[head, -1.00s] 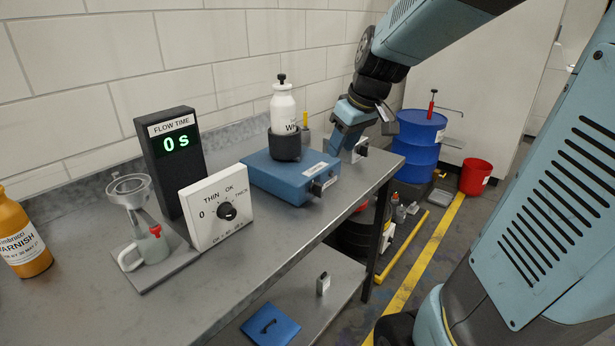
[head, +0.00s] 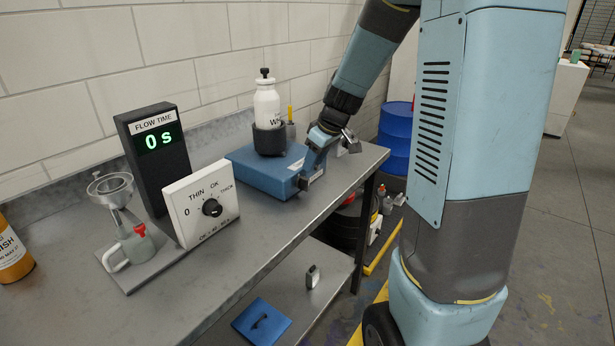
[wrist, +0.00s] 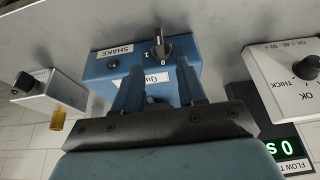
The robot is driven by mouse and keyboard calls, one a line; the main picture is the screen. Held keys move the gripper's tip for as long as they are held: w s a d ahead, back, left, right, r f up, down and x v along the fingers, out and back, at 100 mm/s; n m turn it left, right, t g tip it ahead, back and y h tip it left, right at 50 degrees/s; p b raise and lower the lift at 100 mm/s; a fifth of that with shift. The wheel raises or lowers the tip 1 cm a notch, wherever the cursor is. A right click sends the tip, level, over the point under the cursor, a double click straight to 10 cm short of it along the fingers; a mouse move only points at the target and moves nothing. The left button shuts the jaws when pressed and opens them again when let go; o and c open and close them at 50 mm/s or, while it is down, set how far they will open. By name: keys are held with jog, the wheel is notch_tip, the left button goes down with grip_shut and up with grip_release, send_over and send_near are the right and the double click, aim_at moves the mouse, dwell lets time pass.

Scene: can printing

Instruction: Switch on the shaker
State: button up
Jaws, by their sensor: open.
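The shaker is a blue box (head: 262,170) on the grey bench, with a dark cup on top holding a white bottle (head: 267,104). In the wrist view the shaker (wrist: 104,70) shows upside down, with a SHAKE label and a dark rotary switch (wrist: 160,45) with 0 and 1 marks beside it. I cannot tell which mark it points to. My gripper (head: 304,178) is at the shaker's front right end and hides its switch in the head view. In the wrist view my gripper (wrist: 158,78) is open, its two fingers apart just short of the switch, holding nothing.
A white dial box (head: 202,205), a black flow-time display (head: 155,160) reading 0 s, and a funnel cup stand (head: 120,230) are to the left. A small white box with a black knob (wrist: 40,90) is close beside the shaker. A blue drum (head: 396,135) stands beyond the bench.

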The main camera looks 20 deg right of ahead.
aim_at(306, 178)
jog(key=shift+x, duration=3.5)
jog(key=shift+c, duration=0.2)
grip_shut()
